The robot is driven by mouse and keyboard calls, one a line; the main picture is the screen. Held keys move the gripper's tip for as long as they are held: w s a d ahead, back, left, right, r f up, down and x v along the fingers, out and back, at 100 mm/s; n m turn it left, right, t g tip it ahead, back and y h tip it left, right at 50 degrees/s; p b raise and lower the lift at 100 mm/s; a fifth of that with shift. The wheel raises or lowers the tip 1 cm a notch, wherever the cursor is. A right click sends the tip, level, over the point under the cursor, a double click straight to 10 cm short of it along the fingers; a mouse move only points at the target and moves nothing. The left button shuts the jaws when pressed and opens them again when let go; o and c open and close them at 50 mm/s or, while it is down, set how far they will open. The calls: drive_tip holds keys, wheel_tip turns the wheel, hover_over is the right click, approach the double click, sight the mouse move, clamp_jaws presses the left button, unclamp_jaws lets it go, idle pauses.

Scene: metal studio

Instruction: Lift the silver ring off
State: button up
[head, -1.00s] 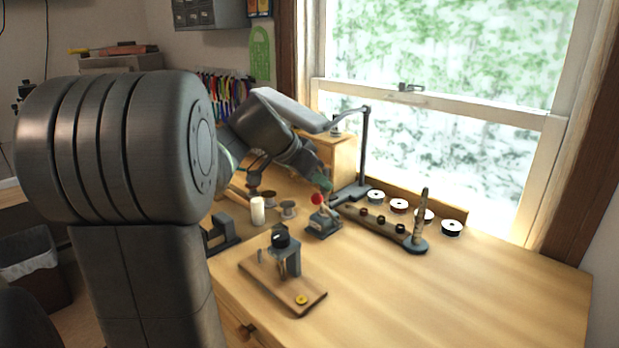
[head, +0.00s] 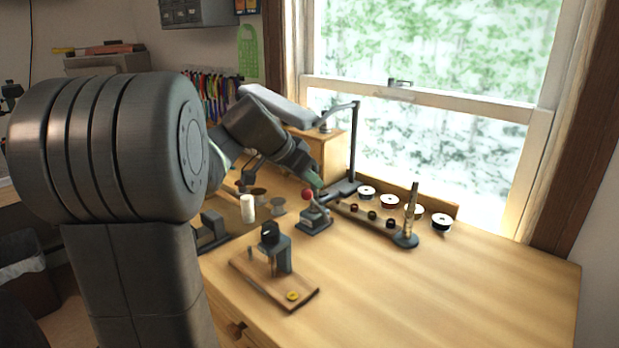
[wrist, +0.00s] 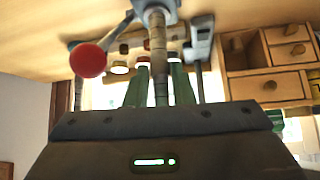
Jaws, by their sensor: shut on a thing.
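My gripper (head: 315,182) has green fingers and points down at the small grey bench tool (head: 314,220), which has a red ball knob (head: 307,195). In the wrist view the picture is upside down. There the green fingers stand on either side of a striped post (wrist: 157,35) that runs from a grey base, and the red ball knob (wrist: 88,60) is beside it. The fingers are shut with the post between them. The silver ring is too small and blurred to make out clearly at the fingertips.
A lamp (head: 353,145) rises behind my gripper. A wooden board with a small press (head: 275,280) is in front. The right of the bench is clear.

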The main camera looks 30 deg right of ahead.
drive_tip(key=shift+c, duration=0.4)
drive_tip(key=shift+r+p, duration=0.8)
drive_tip(key=shift+r, duration=0.45)
drive_tip(key=shift+r+p, duration=0.8)
drive_tip(key=shift+r, duration=0.4)
drive_tip(key=shift+r, duration=0.1)
drive_tip(key=shift+r+p, duration=0.85)
drive_tip(key=shift+r, duration=0.3)
